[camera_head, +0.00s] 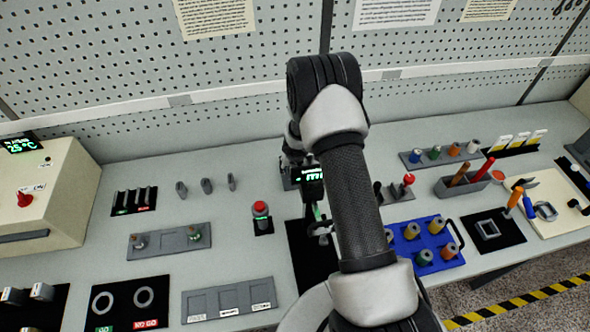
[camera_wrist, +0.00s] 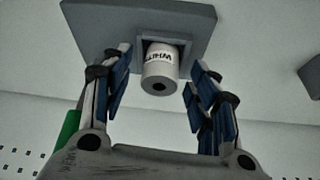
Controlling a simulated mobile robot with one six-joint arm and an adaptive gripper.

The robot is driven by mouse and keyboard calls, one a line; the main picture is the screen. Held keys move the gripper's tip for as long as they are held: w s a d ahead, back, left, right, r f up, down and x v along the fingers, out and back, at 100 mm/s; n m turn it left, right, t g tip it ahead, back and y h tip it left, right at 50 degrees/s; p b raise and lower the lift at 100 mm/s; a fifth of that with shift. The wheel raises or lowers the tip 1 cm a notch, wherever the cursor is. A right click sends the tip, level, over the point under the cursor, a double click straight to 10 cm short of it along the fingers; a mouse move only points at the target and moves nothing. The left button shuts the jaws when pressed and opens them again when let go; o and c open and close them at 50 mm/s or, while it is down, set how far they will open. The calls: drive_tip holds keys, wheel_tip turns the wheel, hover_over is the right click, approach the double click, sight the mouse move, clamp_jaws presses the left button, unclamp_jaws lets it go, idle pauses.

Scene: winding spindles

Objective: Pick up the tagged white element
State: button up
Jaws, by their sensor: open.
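The white element (camera_wrist: 160,74) is a short cylinder with a dark hole in its end and a tag whose visible letters read "WHIT". In the wrist view it sits in a square opening in a grey plate (camera_wrist: 100,22). My gripper (camera_wrist: 160,60) is open, with one blue-padded finger on each side of the element. Gaps show between fingers and element; the depth between them is hard to tell. In the head view my gripper (camera_head: 319,228) is above a black mat (camera_head: 309,262), and I cannot make out the white element there; my arm covers part of that area.
A red button (camera_head: 260,211) stands left of my gripper. A blue tray (camera_head: 398,243) with several coloured spools lies to the right, near a grey spool rack (camera_head: 443,162). A grey panel (camera_head: 168,243) lies at left. The perforated wall (camera_head: 130,60) closes the back.

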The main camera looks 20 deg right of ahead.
drive_tip(key=shift+f, duration=0.1)
drive_tip(key=c, duration=1.3)
